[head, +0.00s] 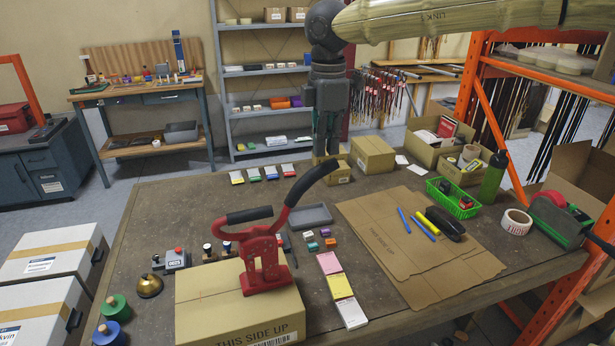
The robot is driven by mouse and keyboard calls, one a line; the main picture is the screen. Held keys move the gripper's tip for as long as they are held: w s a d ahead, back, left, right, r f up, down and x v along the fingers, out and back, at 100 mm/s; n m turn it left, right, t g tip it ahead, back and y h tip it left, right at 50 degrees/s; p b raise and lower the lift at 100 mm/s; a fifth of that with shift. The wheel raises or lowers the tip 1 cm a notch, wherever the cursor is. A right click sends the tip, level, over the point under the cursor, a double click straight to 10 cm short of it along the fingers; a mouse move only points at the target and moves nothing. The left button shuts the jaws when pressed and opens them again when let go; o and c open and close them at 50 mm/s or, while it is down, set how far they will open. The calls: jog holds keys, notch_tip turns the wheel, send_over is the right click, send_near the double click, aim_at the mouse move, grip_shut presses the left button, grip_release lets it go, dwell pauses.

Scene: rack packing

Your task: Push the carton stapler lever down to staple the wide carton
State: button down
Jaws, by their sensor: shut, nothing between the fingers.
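The carton stapler (262,255) is red and stands on top of the wide carton (235,318), a closed brown box at the table's front. Its lever (313,183), with a black grip, is raised and slants up to the right. My gripper (326,154) hangs pointing down, shut and empty. Its fingertips show just above the upper end of the lever in the picture. I cannot tell whether they touch it or are farther back.
Small brown boxes (373,154) stand near my gripper at the table's back. A grey tray (310,215) lies right of the stapler. Flat cardboard (420,250) with markers covers the right. A brass bell (149,285) and a red-button box (177,259) stand left of the carton.

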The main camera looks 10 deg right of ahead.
aim_at(325, 163)
jog(key=shift+f+b, duration=0.75)
jog(key=shift+f, duration=1.6)
jog(key=shift+r, duration=0.15)
dwell(0.3)
jog(key=shift+r+p, duration=3.85)
jog(key=shift+r, duration=0.65)
